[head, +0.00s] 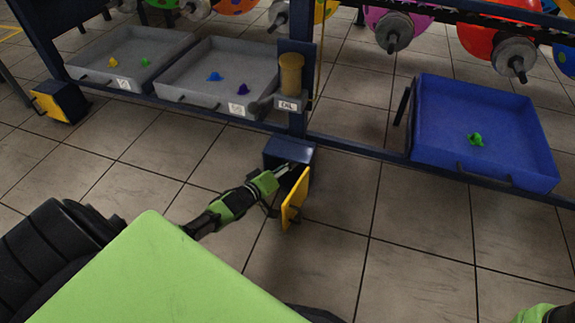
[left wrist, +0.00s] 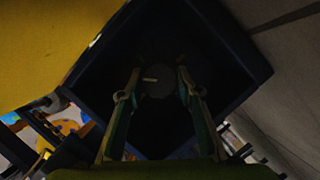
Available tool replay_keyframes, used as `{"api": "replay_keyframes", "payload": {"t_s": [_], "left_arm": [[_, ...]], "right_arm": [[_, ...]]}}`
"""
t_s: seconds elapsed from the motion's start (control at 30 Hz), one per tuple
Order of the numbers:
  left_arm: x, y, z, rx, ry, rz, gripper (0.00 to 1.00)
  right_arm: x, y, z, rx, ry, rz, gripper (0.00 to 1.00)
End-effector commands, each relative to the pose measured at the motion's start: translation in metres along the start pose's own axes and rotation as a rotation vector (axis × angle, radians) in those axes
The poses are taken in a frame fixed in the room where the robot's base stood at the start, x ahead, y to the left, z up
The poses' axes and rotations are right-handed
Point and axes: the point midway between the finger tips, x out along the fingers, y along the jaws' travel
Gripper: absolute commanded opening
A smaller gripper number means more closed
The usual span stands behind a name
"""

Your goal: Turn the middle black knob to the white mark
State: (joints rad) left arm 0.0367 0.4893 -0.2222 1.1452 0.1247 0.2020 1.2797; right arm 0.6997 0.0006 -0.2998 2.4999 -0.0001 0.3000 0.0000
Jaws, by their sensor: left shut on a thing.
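A dark blue box (head: 290,150) with an open yellow door (head: 295,200) sits low on the frame's post. My left gripper (head: 287,172) reaches into this box. In the left wrist view its two fingers lie on either side of a round dark knob (left wrist: 161,84), and the gripper is shut on it. A short white line (left wrist: 150,79) shows at the knob's left side, pointing roughly sideways; I cannot tell whether it is on the knob or behind it. The box's inside is very dark, and no other knob can be made out. My right gripper is not in view.
The yellow door stands open just right of my left gripper. An oil container (head: 291,75) hangs above the box. The tiled floor in front is clear.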

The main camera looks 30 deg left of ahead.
Motion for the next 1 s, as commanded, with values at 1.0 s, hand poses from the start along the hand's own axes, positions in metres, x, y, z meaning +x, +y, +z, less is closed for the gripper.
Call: {"api": "replay_keyframes", "payload": {"t_s": [1.0], "left_arm": [[0.002, -0.006, 0.004, -0.78, -0.001, 0.321, 0.11]], "right_arm": [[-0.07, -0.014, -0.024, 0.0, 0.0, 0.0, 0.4]]}}
